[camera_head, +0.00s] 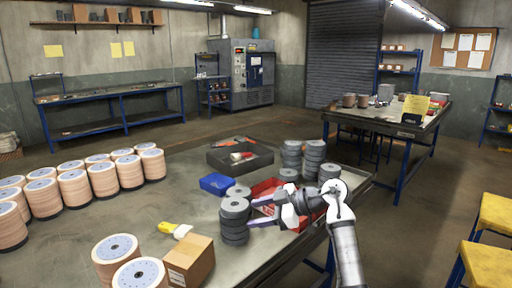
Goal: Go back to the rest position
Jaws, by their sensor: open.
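My gripper (257,212) is at the end of my white and grey arm over the right part of the workbench (170,210). Its two purple fingers are apart and point left. The fingertips are at the right side of a stack of dark grey flap discs (234,229). I cannot tell whether they touch the stack. No object shows held between the fingers. More grey disc stacks (313,158) stand behind my gripper. A red bin (266,188) is partly hidden by my gripper and arm.
Several tan disc stacks (75,187) line the left of the bench. A cardboard box (190,262) and yellow-handled brush (168,228) lie in front. A blue box (216,184) and black tray (240,158) sit behind. Yellow stools (490,262) stand right. The bench's middle is fairly clear.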

